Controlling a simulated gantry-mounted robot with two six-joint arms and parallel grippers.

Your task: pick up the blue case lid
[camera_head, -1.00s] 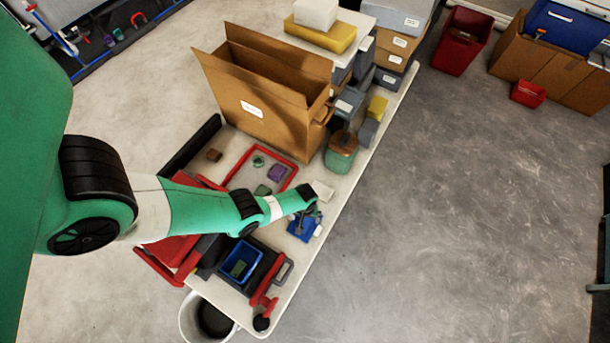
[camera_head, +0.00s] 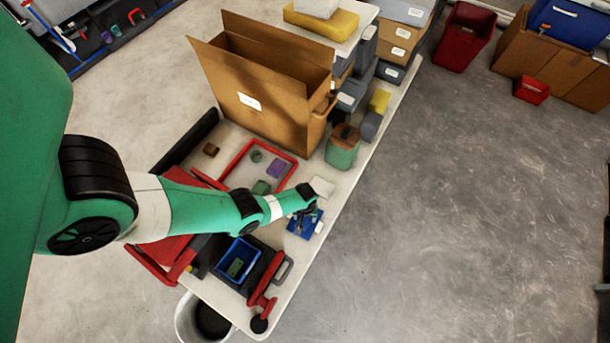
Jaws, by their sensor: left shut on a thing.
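The blue case lid (camera_head: 303,230) is a small flat blue piece near the right edge of the white table (camera_head: 345,183). My left arm comes in from the left and its gripper (camera_head: 307,212) is over the lid, shut on it. The gripper hides part of the lid, and I cannot tell whether the lid is clear of the table top. My right gripper is not in view.
A red-rimmed tray (camera_head: 285,183) holds small green and purple pieces. A blue bin (camera_head: 240,262) lies nearer. A large open cardboard box (camera_head: 262,100), a green jar (camera_head: 342,152) and stacked boxes (camera_head: 397,45) stand farther back.

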